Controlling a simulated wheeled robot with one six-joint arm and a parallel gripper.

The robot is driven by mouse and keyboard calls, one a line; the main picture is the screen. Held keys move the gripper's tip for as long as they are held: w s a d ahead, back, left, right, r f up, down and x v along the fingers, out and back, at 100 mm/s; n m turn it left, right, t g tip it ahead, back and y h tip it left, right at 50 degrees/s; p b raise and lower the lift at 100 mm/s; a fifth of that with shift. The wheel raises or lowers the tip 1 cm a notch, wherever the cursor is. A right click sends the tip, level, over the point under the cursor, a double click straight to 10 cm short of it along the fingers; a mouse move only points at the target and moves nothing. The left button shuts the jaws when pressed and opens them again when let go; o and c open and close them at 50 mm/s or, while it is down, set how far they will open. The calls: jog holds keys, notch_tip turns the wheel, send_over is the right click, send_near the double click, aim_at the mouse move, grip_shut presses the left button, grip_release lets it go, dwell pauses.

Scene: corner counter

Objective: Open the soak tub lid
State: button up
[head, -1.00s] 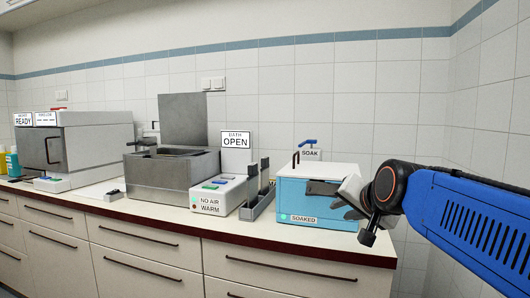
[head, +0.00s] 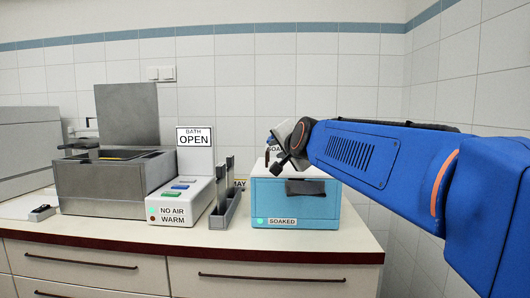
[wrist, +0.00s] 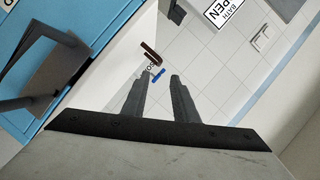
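The soak tub (head: 305,208) is a light blue box on the counter, with a green light and a "SOAKED" label on its front. Its pale lid (head: 262,170) is down, and my arm hides much of it. A dark grey handle (head: 306,187) juts from the upper front. In the wrist view the blue front and the dark handle (wrist: 58,75) are at the left. In the head view the fingers are hard to make out.
A grey bath (head: 105,185) with a raised lid and "BATH OPEN" sign stands left. A white button box (head: 180,205) and a grey rack (head: 226,210) stand between it and the tub.

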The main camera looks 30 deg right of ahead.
aim_at(268, 149)
jog(key=x, duration=1.2)
jog(key=shift+w+d+f, duration=0.1)
jog(key=shift+w+d, duration=0.05)
jog(key=shift+w, duration=0.15)
grip_shut()
dwell(1.0)
